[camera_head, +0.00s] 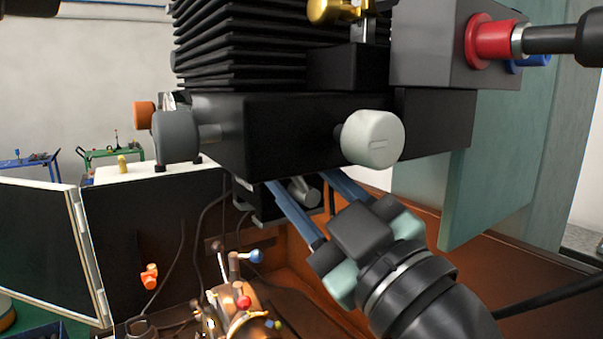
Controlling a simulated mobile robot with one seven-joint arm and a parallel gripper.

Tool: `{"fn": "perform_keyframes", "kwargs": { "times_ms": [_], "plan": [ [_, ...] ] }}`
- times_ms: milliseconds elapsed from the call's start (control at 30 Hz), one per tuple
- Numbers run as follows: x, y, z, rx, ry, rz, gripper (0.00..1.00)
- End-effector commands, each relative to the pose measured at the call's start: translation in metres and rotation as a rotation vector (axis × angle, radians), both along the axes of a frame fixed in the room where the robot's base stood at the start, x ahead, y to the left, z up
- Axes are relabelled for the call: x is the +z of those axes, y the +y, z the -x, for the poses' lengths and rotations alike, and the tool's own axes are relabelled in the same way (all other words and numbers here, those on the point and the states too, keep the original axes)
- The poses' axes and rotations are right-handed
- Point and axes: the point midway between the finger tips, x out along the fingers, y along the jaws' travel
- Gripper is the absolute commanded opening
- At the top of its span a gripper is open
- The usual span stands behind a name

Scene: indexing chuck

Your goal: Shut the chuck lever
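The indexing chuck (236,318) sits low in the picture, left of centre, copper-coloured and cut off by the bottom edge. Short levers stand out of it, one with a red ball (244,302) and one with a blue ball (256,256). Which of them is the chuck lever I cannot tell. My gripper (297,182) is right of and above the chuck in the picture. Its two long blue fingers point up and left and stand apart with nothing seen held between them. The fingertips reach the lower edge of the black machine head and may be partly hidden by it.
The black machine head (270,130) with grey knobs (372,138) hangs over the work area. A grey-green column (490,175) stands at the right. A dark hinged panel (40,240) and an orange fitting (149,276) are at the left. Cables run beside the chuck.

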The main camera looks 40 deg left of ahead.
Motion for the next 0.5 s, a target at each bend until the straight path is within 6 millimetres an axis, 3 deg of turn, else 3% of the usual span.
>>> {"fn": "perform_keyframes", "kwargs": {
  "times_ms": [100, 333, 500],
  "plan": [
    [-0.0001, -0.0002, 0.0001, 0.000, 0.000, 0.000, 0.42],
    [-0.0001, -0.0005, 0.0002, 0.000, 0.000, 0.000, 0.00],
    [-0.0001, -0.0006, 0.0002, 0.000, 0.000, 0.000, 0.00]
  ]
}}
